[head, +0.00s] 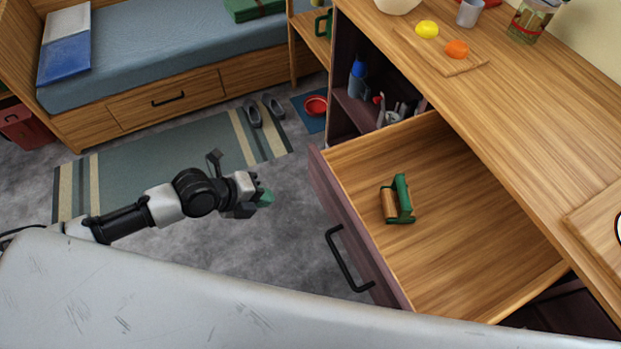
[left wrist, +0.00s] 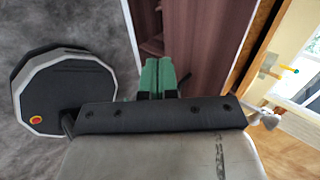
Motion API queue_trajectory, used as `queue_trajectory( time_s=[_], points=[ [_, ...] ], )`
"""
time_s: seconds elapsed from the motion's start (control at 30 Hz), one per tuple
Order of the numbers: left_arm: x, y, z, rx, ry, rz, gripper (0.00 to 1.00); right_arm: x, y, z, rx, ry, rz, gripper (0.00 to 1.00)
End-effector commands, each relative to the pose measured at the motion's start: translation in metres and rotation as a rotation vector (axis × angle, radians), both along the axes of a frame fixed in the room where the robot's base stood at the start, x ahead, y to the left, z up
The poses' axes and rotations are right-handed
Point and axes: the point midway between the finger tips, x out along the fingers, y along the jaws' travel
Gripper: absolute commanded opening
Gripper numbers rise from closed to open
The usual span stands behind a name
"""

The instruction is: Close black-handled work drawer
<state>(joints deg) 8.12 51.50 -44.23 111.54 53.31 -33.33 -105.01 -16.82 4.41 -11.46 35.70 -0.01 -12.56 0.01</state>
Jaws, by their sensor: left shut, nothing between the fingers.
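The work drawer (head: 470,210) is pulled well out from the wooden counter in the head view. Its dark purple-brown front (head: 365,235) faces left and carries a black bar handle (head: 345,260). A green and tan tool (head: 397,199) lies inside on the drawer floor. My left gripper (head: 264,198) is left of the drawer front, apart from it, over the floor. In the left wrist view its green fingertips (left wrist: 158,76) are together and empty, with a purple-brown panel (left wrist: 205,40) beyond them. My right gripper is in neither view.
The counter (head: 510,110) holds a board with a lemon and an orange, a cup and a jar. An open shelf (head: 360,105) with bottles is beside the drawer. A bed (head: 170,60) and striped rug (head: 170,160) lie left. Grey floor (head: 300,245) is free before the drawer.

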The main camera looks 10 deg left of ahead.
Motion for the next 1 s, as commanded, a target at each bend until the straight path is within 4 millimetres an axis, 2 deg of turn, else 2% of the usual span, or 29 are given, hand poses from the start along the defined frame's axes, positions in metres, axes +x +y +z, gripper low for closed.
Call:
queue_trajectory(
  time_s=[0.13, 0.27, 0.67, 0.83, 1.0],
  points=[
    [0.0, -0.007, -0.001, 0.003, -0.008, -0.024, 0.0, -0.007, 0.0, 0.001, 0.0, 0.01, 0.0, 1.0],
    [0.008, -0.018, -0.012, 0.001, -0.007, -0.022, 0.0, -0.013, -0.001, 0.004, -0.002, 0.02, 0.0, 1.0],
    [0.041, -0.062, -0.063, 0.001, -0.007, -0.018, 0.0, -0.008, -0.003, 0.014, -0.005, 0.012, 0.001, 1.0],
    [0.055, -0.081, -0.062, 0.001, -0.008, -0.019, 0.0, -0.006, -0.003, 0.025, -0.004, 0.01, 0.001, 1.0],
    [0.062, -0.091, -0.064, 0.003, -0.008, -0.02, 0.0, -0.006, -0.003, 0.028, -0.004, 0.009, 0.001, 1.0]
  ],
)
